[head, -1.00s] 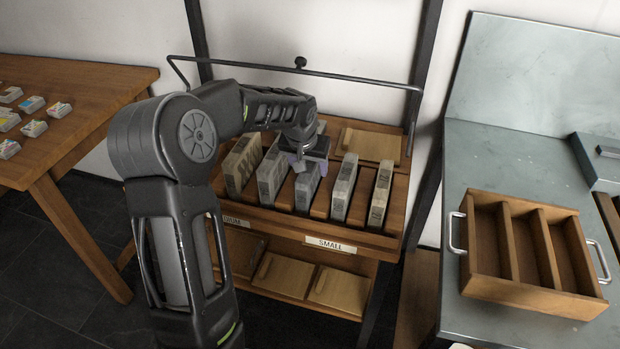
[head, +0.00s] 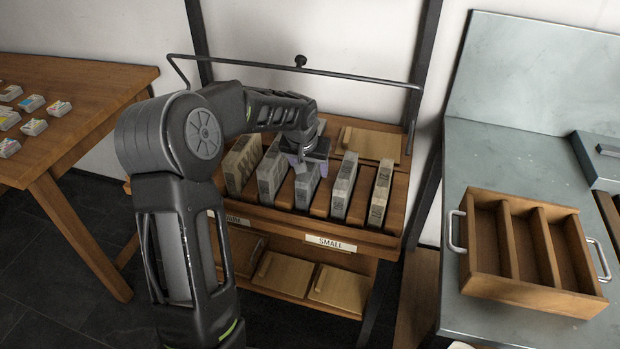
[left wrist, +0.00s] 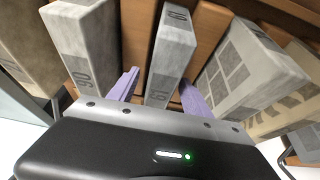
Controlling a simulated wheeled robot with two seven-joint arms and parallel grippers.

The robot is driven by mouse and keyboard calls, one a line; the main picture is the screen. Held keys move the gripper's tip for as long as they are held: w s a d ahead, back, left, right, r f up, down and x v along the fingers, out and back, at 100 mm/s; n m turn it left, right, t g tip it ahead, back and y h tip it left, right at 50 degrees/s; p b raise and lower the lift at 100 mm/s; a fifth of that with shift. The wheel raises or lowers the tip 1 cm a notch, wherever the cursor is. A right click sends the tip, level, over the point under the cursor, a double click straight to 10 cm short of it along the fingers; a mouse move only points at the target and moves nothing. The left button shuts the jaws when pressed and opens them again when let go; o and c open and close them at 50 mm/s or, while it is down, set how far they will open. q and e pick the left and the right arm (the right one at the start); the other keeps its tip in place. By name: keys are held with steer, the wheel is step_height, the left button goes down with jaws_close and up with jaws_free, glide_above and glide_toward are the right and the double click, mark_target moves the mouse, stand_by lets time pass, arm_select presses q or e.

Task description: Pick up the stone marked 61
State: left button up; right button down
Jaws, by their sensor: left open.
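Several grey stone slabs stand on edge in the slots of a wooden rack. My left gripper (head: 305,166) is open above the middle small stone (head: 307,187). In the left wrist view its purple fingers (left wrist: 158,92) stand on either side of that stone (left wrist: 170,55), one finger to each side. The mark on its end seems to read 61, but it is small and partly cut off by the gripper body. The stone stands upright in its slot. My right gripper is not in view.
A neighbouring stone (left wrist: 88,45) stands on the left in the wrist view, and a wider patterned stone (left wrist: 248,72) on the right. A dark rail (head: 300,69) runs above the rack. A wooden divided tray (head: 512,290) sits on the metal counter at right.

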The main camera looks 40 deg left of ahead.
arm_select(q)
steer(key=shift+f, duration=0.2)
steer(key=shift+c, duration=0.4)
jaws_close()
stand_by(0.5)
stand_by(0.7)
steer(key=shift+w+r, duration=0.15)
